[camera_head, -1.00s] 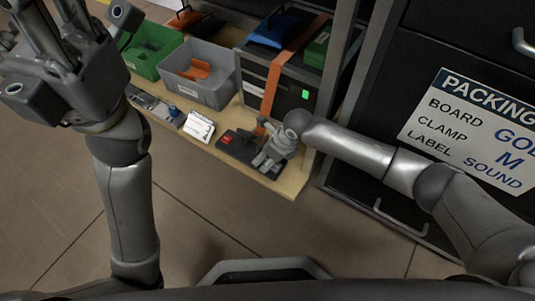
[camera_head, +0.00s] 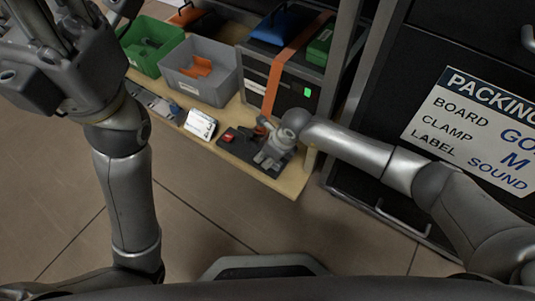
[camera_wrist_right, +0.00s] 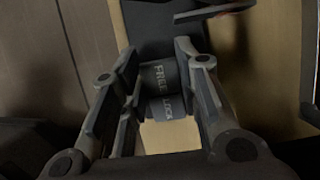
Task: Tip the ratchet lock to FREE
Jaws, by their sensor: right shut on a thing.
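The ratchet lock (camera_wrist_right: 160,88) shows in the right wrist view as a dark grey piece lettered FREE and LOCK, between the fingers of my right gripper (camera_wrist_right: 155,100). In the head view my right gripper (camera_head: 265,158) is low over a dark base plate (camera_head: 240,150) at the bench's front edge and hides the lock. The gripper is shut on the lock. An orange strap (camera_head: 275,85) runs down a black case to this plate. My left gripper (camera_head: 55,50) is raised at the upper left, away from the bench. Its fingers are partly cut off, so its opening is unclear.
A red part (camera_head: 228,137) is on the plate's left. The black case (camera_head: 292,97) stands behind. A white card (camera_head: 200,124), a grey bin (camera_head: 207,88) and a green bin (camera_head: 150,48) are to the left. A dark cabinet (camera_head: 400,120) stands at right. The floor in front is clear.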

